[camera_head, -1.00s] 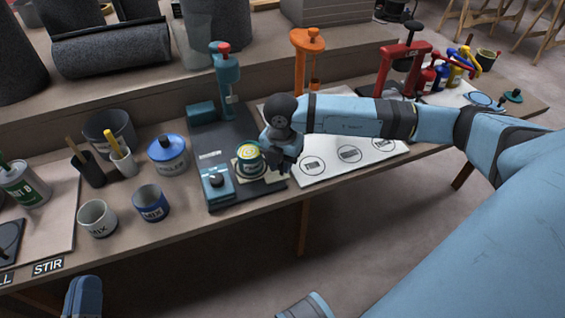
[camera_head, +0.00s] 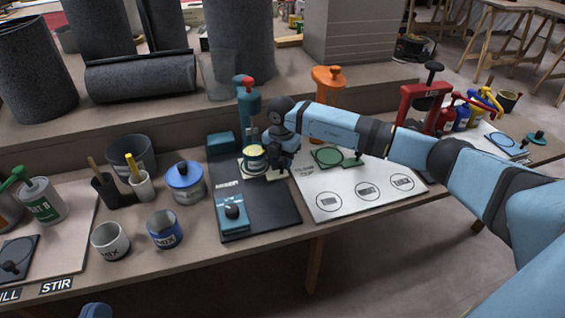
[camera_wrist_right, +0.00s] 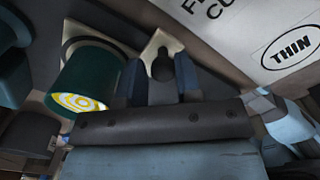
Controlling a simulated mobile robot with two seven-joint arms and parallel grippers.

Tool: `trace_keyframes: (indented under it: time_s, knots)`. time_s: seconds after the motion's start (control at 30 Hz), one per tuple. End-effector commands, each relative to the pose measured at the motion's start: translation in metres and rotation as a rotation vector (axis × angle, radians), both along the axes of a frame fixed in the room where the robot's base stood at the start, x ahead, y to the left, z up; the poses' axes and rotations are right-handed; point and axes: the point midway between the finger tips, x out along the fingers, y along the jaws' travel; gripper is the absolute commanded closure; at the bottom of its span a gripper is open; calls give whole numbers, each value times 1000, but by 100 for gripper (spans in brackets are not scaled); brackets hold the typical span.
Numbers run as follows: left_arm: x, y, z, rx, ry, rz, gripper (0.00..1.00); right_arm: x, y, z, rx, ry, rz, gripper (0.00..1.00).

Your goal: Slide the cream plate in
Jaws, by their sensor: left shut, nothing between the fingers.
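The cream plate (camera_head: 244,165) lies flat on the dark base (camera_head: 268,212) of the teal press (camera_head: 248,108). A dark green can (camera_head: 255,155) with a yellow and white ringed top stands on it, close to the press column. My right gripper (camera_head: 281,168) is low at the plate's right side. In the right wrist view its fingers (camera_wrist_right: 160,78) stand either side of a dark knob on the plate's cream tab (camera_wrist_right: 163,42), and appear shut on it. The green can (camera_wrist_right: 82,85) shows just left of the fingers. My left gripper is not in view.
A teal block with a black knob (camera_head: 233,214) sits at the base's front. Mixing cups (camera_head: 164,230) and a blue-lidded pot (camera_head: 185,183) stand left. An orange press (camera_head: 327,80) stands behind.

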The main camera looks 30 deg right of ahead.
Motion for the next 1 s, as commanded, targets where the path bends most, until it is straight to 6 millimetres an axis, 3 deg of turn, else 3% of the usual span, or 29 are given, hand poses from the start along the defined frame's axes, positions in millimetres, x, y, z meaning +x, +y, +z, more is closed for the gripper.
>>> trace_keyframes:
  time_s: [0.03, 0.07, 0.33, 0.47, 0.6, 0.73, 1.0]
  knots:
    - [0, 0, 0, 0, 0, 0, 100, 1, -1, 2, 0, -2, -2, 57]
    - [0, 0, 0, 0, 0, 0, 100, 1, -1, 2, 0, -2, -1, 50]
    - [1, 0, -2, 1, 2, 0, 100, -1, 0, 1, 1, 3, 0, 50]
    - [1, 0, 3, -1, -5, 1, 100, 0, 0, 11, 0, 1, 0, 50]
    - [-1, 1, 17, -15, -43, 11, 100, -1, 1, 36, 1, 1, 1, 50]
    - [0, 4, 16, 0, -26, 25, 100, 0, 1, 68, 0, 0, 1, 50]
    - [2, 13, -18, 88, 111, 56, 100, 0, 0, 121, 0, 0, 1, 50]
